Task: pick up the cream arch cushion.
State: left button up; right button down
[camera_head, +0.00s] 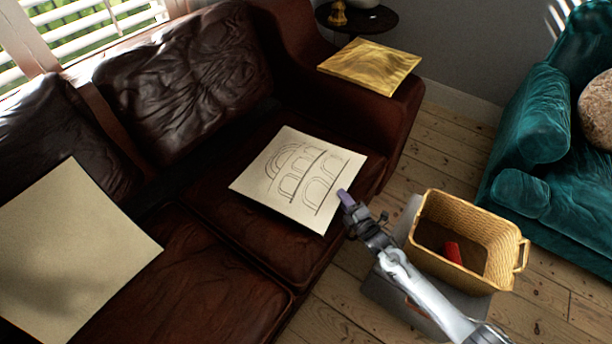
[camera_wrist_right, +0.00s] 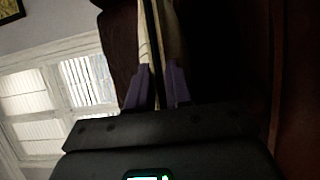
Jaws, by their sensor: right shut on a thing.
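The cream arch cushion (camera_head: 290,185), thin and square with dark arch line drawings, lies over the seat of the brown leather sofa. My right gripper (camera_head: 345,196) is at the cushion's right edge, shut on it. In the right wrist view the purple fingertips (camera_wrist_right: 157,88) close on the edge of the cushion (camera_wrist_right: 146,45), which shows edge-on as a pale strip. From these frames I cannot tell whether the cushion is clear of the seat. My left gripper is not in view.
A plain cream cushion (camera_head: 70,255) lies at the left of the brown sofa (camera_head: 215,290). A gold cushion (camera_head: 370,65) rests on its arm. A wicker basket (camera_head: 422,232) with a red item (camera_head: 453,252) stands right of my arm. A teal sofa (camera_head: 535,150) is at right.

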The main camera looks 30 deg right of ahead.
jog(key=shift+r, duration=0.15)
notch_tip(320, 180, up, 10)
jog(key=p, duration=0.6)
dwell(0.3)
